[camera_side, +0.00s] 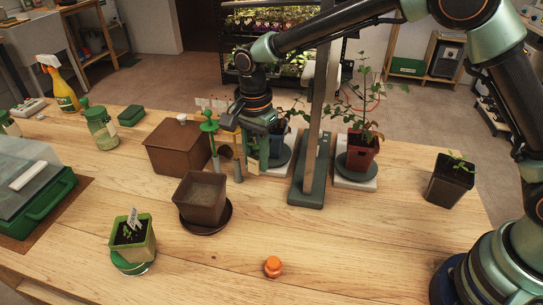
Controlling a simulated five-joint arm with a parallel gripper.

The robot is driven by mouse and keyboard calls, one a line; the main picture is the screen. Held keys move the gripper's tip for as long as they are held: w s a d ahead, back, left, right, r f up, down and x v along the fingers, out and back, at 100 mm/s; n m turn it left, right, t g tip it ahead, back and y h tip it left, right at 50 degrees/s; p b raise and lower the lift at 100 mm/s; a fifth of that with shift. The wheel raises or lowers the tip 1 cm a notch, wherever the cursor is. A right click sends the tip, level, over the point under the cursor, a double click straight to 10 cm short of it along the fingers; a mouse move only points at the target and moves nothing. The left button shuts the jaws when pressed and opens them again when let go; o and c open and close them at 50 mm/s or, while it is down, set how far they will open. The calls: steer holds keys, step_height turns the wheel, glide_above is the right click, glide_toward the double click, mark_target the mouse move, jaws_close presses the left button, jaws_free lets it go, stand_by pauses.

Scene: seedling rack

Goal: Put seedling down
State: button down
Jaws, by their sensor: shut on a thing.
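My gripper (262,160) points down at the back middle of the table, shut on the seedling's blue pot (279,143), which it partly hides. Some leaves (291,115) show to the right of the gripper. The blue pot is over a dark round plate (285,158) on a pale base. Whether the pot touches the plate is hard to tell, and the fingertips' contact is partly hidden. A red-brown pot (362,150) with a taller plant stands on a similar plate to the right, beyond an upright post (317,110).
A brown square pot (201,200) on a saucer, a brown box (177,147) and a green ornament stake (211,140) stand left of the gripper. A small green seedling pot (132,242) is front left, a black pot (449,182) right. An orange object (272,266) lies in front; the front middle is mostly clear.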

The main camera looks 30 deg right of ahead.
steer(key=shift+s+d+r, duration=0.15)
steer(key=shift+s+r, duration=0.15)
steer(key=shift+s, duration=0.1)
steer(key=s+d+r+n, duration=0.1)
steer(key=s+d+n, duration=0.55)
steer(key=s, duration=0.25)
steer(key=s+d+n, duration=0.5)
steer(key=s+n, duration=0.2)
steer(key=s, duration=0.2)
steer(key=w+d+r+m, duration=0.3)
steer(key=w+d+r, duration=0.1)
steer(key=d, duration=0.4)
steer(key=w+d+r+m, duration=0.3)
steer(key=w+d+m, duration=0.15)
steer(key=d, duration=0.35)
steer(key=s+d+r+m, duration=0.1)
steer(key=s+d+m, duration=0.2)
steer(key=d+m, duration=0.85)
steer(key=s+d+r+m, duration=0.1)
steer(key=s+d+m, duration=0.3)
steer(key=d+m, duration=0.75)
steer(key=d+f+n, duration=0.1)
steer(key=f, duration=0.5)
steer(key=d+f+n, duration=0.1)
steer(key=f, duration=0.6)
steer(key=d+f+n, duration=0.1)
steer(key=f, duration=0.5)
steer(key=shift+w+f, duration=0.25)
steer(key=shift+f, duration=0.15)
steer(key=shift+f, duration=0.15)
